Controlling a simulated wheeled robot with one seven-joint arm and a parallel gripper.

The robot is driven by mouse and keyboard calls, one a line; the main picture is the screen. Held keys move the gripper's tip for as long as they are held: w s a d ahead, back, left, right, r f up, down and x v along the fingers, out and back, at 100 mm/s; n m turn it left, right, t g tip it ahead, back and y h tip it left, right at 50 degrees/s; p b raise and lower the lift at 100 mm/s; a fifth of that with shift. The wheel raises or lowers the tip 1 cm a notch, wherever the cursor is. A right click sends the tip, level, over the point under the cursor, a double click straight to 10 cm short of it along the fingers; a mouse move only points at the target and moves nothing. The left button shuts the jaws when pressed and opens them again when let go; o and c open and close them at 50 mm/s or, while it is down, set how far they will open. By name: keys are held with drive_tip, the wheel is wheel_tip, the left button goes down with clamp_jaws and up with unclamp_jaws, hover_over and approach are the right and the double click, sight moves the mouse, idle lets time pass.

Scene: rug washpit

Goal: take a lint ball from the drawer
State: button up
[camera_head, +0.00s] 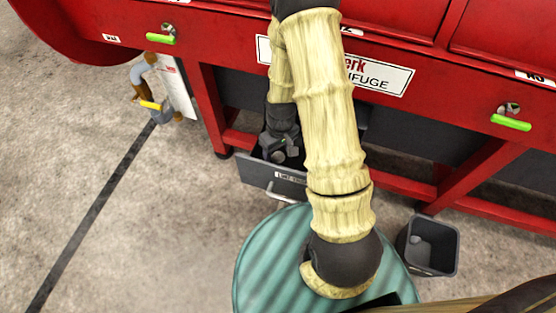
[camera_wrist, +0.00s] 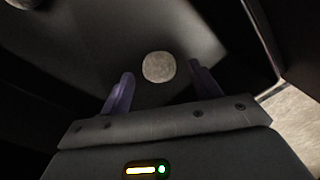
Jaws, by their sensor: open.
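The grey drawer (camera_head: 262,174) is pulled open under the red machine, with a label and a bar handle on its front. My arm reaches down into it, and my gripper (camera_head: 280,150) is partly hidden there in the head view. In the wrist view my gripper (camera_wrist: 163,84) is open, with its two fingers apart. A round grey lint ball (camera_wrist: 158,67) lies on the drawer floor, seen between and slightly beyond the fingertips. Nothing is held. A second greyish roundish thing (camera_wrist: 24,3) is cut off at the top left corner; it may be another lint ball.
The red machine (camera_head: 420,50) with green-handled valves overhangs the drawer. A dark bin (camera_head: 428,246) with a pale grey thing inside stands at the right. A small figure (camera_head: 155,90) stands by a white panel at the left. The concrete floor at the left is clear.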

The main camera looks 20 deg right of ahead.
drive_tip(key=shift+f, duration=0.85)
drive_tip(key=c, duration=1)
